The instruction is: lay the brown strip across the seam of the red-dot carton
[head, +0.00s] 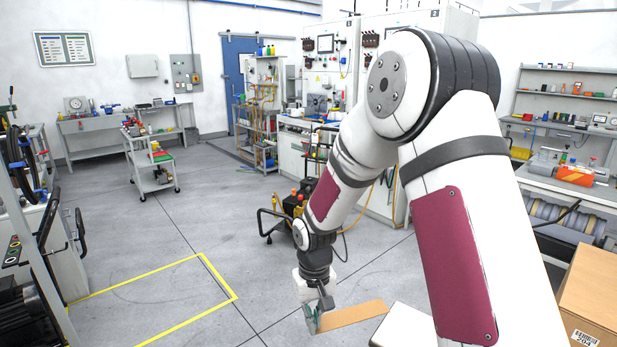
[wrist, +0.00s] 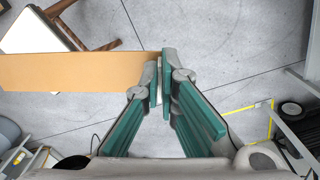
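The brown strip (head: 352,314) is a flat, tan, straight piece. My gripper (head: 319,308) is shut on one end of it, in the air above the floor. In the wrist view the strip (wrist: 75,72) reaches left from between the green-padded fingertips (wrist: 160,78); its far end runs out of the picture. A brown carton (head: 592,285) stands at the lower right edge of the head view, partly cut off. It bears a white label reading 204. No red dot shows on its visible part, and I cannot tell whether it is the red-dot carton.
A white-topped seat or small table (head: 403,331) with wooden legs lies beyond the strip, also visible in the wrist view (wrist: 30,33). My arm hides part of the right side. A yellow floor outline (head: 205,262) and a trolley (head: 151,165) are left; the floor between is open.

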